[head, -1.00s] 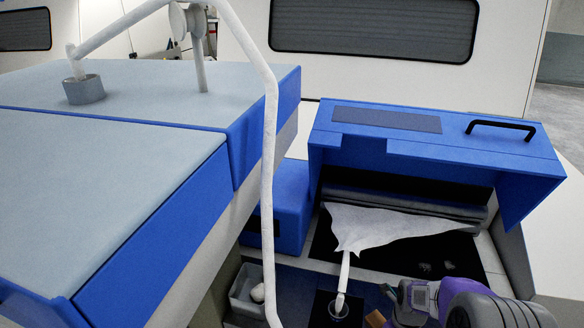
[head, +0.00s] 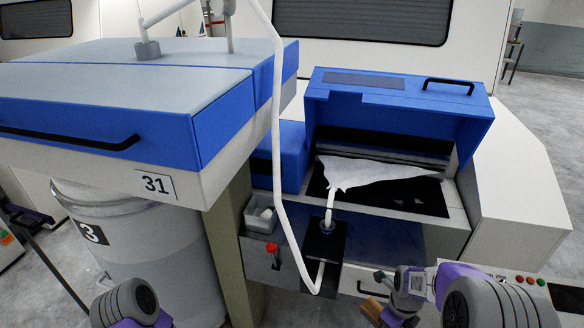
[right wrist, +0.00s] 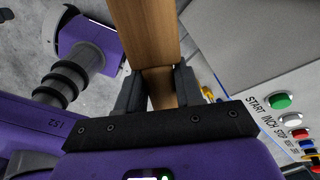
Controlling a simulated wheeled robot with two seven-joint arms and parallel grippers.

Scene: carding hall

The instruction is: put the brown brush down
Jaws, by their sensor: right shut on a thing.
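The brown brush (right wrist: 147,30) shows in the right wrist view as a long plain wooden piece running up from between the fingers. My right gripper (right wrist: 158,92) is shut on it, with one dark finger on each side. In the head view a small brown end of the brush (head: 371,311) shows at the bottom, by my right gripper (head: 384,294), in front of the machine's white front. The brush's bristles cannot be made out. Part of my left arm shows at the bottom left of the head view, but its gripper is outside the picture.
A blue hood (head: 400,100) stands open over a dark bed with white web (head: 375,172). A grey bin (head: 262,214) sits on the ledge left of it. A control panel with buttons (right wrist: 282,101) is close right of the gripper. A large can (head: 150,250) stands at left.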

